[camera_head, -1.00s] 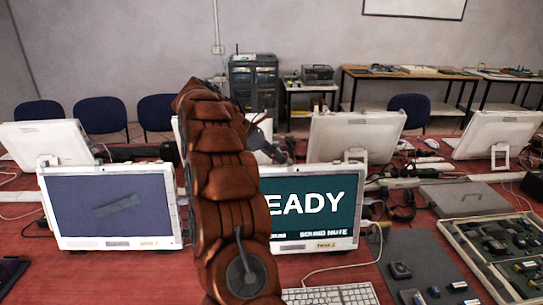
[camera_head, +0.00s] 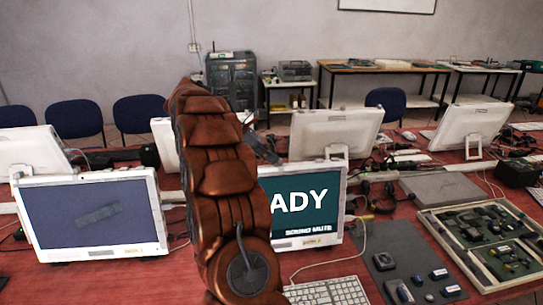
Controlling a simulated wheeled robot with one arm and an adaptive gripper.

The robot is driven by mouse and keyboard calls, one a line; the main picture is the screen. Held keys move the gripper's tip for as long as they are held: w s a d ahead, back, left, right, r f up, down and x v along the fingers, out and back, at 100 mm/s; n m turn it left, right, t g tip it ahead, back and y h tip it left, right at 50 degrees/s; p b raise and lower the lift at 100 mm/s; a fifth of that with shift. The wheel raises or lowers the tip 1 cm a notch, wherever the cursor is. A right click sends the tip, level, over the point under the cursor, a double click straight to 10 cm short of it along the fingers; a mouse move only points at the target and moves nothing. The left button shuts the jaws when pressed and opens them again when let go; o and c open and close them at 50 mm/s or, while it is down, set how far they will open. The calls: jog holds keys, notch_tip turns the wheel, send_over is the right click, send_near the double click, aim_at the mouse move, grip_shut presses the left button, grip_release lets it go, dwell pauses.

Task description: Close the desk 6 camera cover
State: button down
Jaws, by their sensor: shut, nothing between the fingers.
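A white monitor (camera_head: 306,207) stands right of my arm, its teal screen reading "...ADY" and "SOUND MUTE". A second white monitor (camera_head: 92,214) with a blue-grey screen and a slanted grey patch stands at the left. Both have small labels on the lower bezel, too small to read. I cannot make out a camera cover or tell which desk is number 6. My copper arm rises through the middle and hides part of the teal screen. My gripper (camera_head: 264,146) shows only as dark parts beyond the arm, above the teal-screen monitor's left side. It is shut and holds nothing visible.
A keyboard (camera_head: 327,292), a grey mat (camera_head: 408,262) with small devices and a framed tray (camera_head: 440,231) of parts lie on the red desk. Loose cables run around the monitors. More monitors (camera_head: 334,133) stand behind, facing away. Bare red desk shows at the front left.

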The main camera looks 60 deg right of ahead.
jog(key=w+a, duration=0.2)
jog(key=w+a+p, duration=0.1)
jog(key=w, duration=0.1)
jog(key=shift+a+r, duration=0.25)
jog(key=v, duration=0.8)
jog(key=shift+s+d+r+p, duration=0.1)
jog(key=shift+s+r+p, duration=0.05)
jog(key=shift+r+p, duration=0.2)
jog(key=shift+a+r, duration=0.1)
jog(key=shift+a, duration=0.1)
